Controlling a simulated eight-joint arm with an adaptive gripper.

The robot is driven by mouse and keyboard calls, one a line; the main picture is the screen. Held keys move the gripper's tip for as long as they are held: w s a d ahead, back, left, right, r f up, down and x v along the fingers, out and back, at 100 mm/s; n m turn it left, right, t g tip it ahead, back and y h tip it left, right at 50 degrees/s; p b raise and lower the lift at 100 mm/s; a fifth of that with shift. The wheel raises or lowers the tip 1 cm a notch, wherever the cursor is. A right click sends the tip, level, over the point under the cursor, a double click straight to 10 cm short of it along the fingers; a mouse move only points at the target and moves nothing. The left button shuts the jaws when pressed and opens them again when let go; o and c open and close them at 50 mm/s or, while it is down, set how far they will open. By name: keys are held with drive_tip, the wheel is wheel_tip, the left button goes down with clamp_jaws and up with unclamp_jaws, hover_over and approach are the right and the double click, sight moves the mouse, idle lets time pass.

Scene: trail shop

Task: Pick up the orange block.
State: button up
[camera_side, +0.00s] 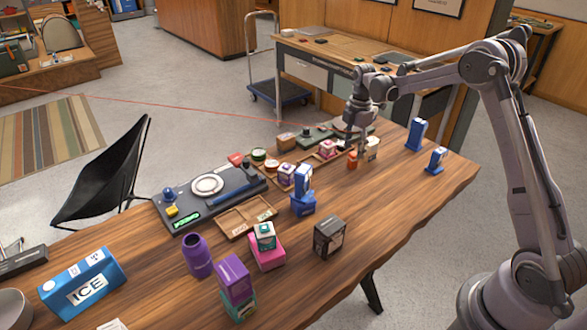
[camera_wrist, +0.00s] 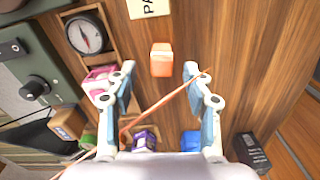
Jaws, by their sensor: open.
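The orange block (camera_side: 352,161) sits on the wooden table below my gripper (camera_side: 358,143) in the side view. In the wrist view the orange block (camera_wrist: 161,62) lies on the wood, just beyond the fingertips and roughly centred between them. My gripper (camera_wrist: 159,72) is open, its two blue-and-white fingers spread wide with nothing held between them. In the side view the fingers are small, so their exact gap to the block is hard to tell.
A wooden tray with a compass (camera_wrist: 85,34) lies left in the wrist view. A thin orange cord (camera_wrist: 165,103) crosses before the fingers. Blue boxes (camera_side: 415,134) stand farther right, with bare wood between.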

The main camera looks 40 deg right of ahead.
sight(354, 153)
drive_tip(key=shift+s+f, duration=0.1)
drive_tip(key=shift+f, duration=2.5)
clamp_jaws()
